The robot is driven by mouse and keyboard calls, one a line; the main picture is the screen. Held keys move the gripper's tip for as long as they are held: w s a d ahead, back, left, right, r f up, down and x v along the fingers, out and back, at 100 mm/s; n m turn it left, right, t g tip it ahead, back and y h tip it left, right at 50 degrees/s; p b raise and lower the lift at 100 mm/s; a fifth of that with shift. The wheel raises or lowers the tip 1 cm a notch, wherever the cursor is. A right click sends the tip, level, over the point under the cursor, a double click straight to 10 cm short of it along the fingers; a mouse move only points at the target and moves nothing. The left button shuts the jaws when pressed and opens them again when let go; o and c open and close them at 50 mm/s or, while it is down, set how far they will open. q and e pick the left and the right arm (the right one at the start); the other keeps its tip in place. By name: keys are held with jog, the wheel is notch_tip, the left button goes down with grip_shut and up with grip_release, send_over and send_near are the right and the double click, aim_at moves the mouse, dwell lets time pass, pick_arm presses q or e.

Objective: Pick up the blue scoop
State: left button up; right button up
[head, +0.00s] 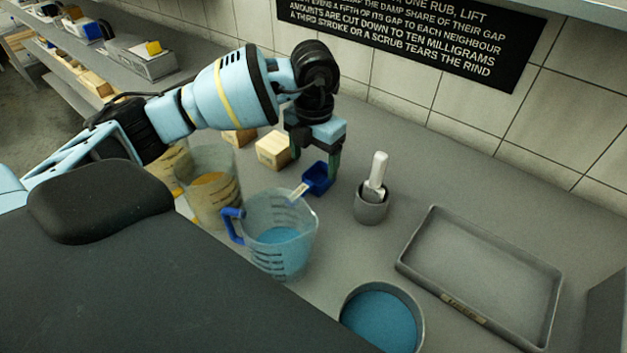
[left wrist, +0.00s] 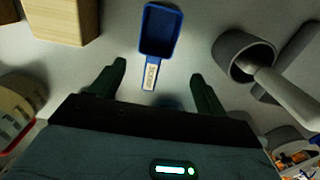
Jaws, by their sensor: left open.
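The blue scoop (head: 317,178) lies on the grey counter behind the clear jug, its pale labelled handle pointing down-left toward the jug. In the left wrist view the scoop (left wrist: 160,30) is at top centre, with its handle toward me. My left gripper (head: 316,167) is above the scoop, fingers pointing down. In the left wrist view its two green fingers (left wrist: 155,85) are apart, one on each side of the handle's end, with nothing between them that I can see held. I cannot tell the exact height of the fingers over the counter. My right gripper is not in view.
A jug with a blue handle (head: 282,240) holds blue contents; another jug (head: 213,190) stands left of it. A grey cup (head: 371,205) with a white-handled tool stands right of the scoop. Wooden blocks (head: 273,150), a blue-filled bowl (head: 383,318) and an empty tray (head: 490,270) are nearby.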

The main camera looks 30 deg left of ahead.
aim_at(312, 179)
pick_arm(q)
notch_tip(312, 179, down, 2)
jog(key=shift+f, duration=0.25)
jog(key=shift+w+a+f, duration=0.1)
jog(key=shift+a+f, duration=0.05)
jog(key=shift+f, duration=0.75)
jog(key=shift+w+a+f, duration=0.1)
jog(key=shift+a+f, duration=0.05)
jog(key=shift+f, duration=0.7)
jog(key=shift+w+a+f, duration=0.1)
jog(key=shift+a+f, duration=0.05)
jog(key=shift+f, duration=0.75)
jog(key=c, duration=1)
jog(key=shift+c, duration=0.2)
jog(key=shift+r, duration=0.15)
notch_tip(312, 179, up, 10)
